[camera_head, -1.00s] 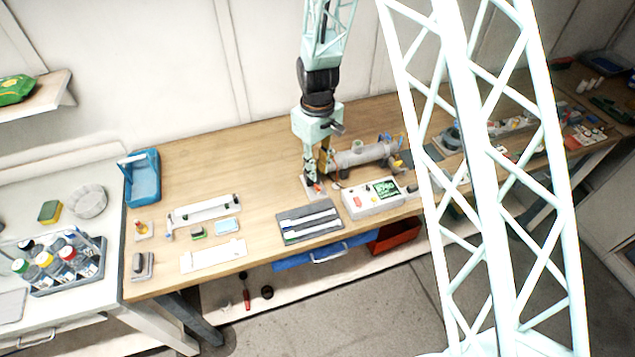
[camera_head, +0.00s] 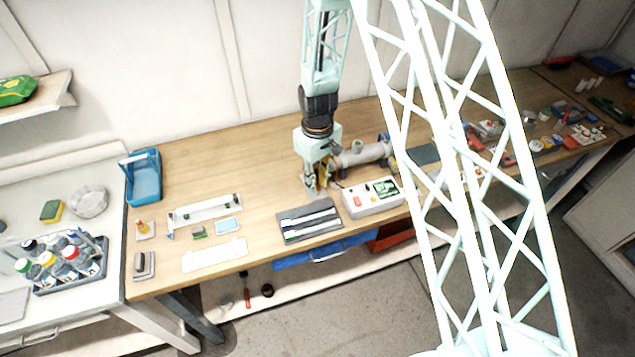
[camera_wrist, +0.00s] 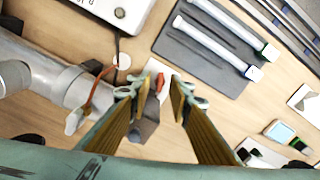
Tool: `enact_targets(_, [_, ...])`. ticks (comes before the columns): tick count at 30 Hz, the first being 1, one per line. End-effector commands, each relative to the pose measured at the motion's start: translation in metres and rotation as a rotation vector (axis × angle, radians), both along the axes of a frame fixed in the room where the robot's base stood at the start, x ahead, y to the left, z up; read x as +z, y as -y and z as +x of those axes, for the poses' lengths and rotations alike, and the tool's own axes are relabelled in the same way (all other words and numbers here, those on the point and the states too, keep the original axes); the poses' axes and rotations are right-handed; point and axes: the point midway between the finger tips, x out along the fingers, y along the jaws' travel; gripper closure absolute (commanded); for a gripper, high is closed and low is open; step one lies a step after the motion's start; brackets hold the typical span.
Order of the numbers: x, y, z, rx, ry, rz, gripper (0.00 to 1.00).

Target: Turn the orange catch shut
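In the wrist view a small orange-red piece (camera_wrist: 160,82), apparently the catch, lies on a white plate (camera_wrist: 163,70). A dark grey block (camera_wrist: 146,118) is beside it, partly between the fingers. My gripper (camera_wrist: 161,92) is open, with one finger on each side of the orange-red piece in the picture. I see no grip on it, and cannot tell whether a finger touches it. In the head view my gripper (camera_head: 317,186) is low over the bench and hides the catch. The grey reactor cylinder (camera_head: 365,154) lies just right of it.
A control box (camera_head: 371,198) stands close at right of my gripper. A dark tray with white tubes (camera_head: 309,220) lies in front. An orange curved strip (camera_wrist: 97,92) runs near the cylinder's end. The wooden bench (camera_head: 232,160) is clear at back left.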

Motion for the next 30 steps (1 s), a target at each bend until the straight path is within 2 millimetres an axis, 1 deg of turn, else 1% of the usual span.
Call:
enact_targets(9, [-0.0008,0.0,0.0,0.0,0.0,0.0,0.81])
enact_targets(15, [-0.0007,0.0001,-0.0001,0.0,0.0,0.0,0.99])
enact_targets(23, [-0.0011,0.0,0.0,-0.008,0.0,0.0,1.0])
enact_targets(30, [-0.0031,0.0,-0.0001,-0.089,-0.001,-0.001,1.0])
